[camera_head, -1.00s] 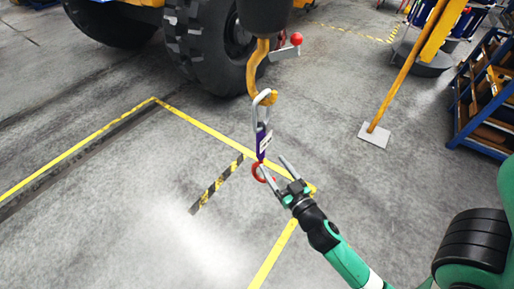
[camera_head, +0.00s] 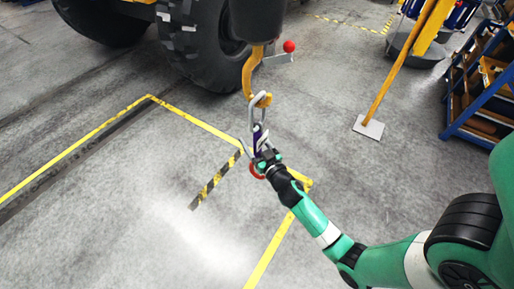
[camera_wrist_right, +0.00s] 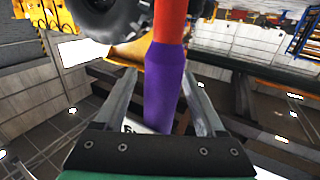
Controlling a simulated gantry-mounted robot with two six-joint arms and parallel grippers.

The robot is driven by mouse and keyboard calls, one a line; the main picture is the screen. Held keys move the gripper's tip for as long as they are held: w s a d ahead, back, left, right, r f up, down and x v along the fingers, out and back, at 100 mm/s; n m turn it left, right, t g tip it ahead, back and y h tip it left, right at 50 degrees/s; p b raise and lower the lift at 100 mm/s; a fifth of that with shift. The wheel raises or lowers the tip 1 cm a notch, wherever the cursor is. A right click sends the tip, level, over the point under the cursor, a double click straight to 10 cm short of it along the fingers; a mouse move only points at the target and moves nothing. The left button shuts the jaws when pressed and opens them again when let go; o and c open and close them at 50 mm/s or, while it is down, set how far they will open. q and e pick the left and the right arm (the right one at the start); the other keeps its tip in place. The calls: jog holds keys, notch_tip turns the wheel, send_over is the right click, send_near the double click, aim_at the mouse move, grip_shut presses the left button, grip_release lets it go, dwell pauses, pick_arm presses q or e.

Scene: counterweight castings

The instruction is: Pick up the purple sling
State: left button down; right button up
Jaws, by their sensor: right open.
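The purple sling (camera_head: 257,132) hangs below a metal link (camera_head: 257,104) on a yellow hook (camera_head: 247,80). A red ring or hook (camera_head: 257,172) shows below it, partly hidden by my gripper. My right gripper (camera_head: 255,140) is open, with its fingers on either side of the sling. In the right wrist view the purple sling (camera_wrist_right: 166,84) runs between the two open fingers, with a gap on each side. A red part (camera_wrist_right: 171,20) joins its upper end there. My left gripper is not in view.
A large tyre (camera_head: 205,45) stands behind the hook. A yellow post on a grey plate (camera_head: 369,127) and a blue shelf rack (camera_head: 485,95) are at the right. Yellow lines and a striped bar (camera_head: 215,180) mark the floor, which is clear at the left.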

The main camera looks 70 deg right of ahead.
jog(key=shift+c, duration=0.3)
grip_shut()
dwell(1.0)
jog(key=shift+r, duration=0.2)
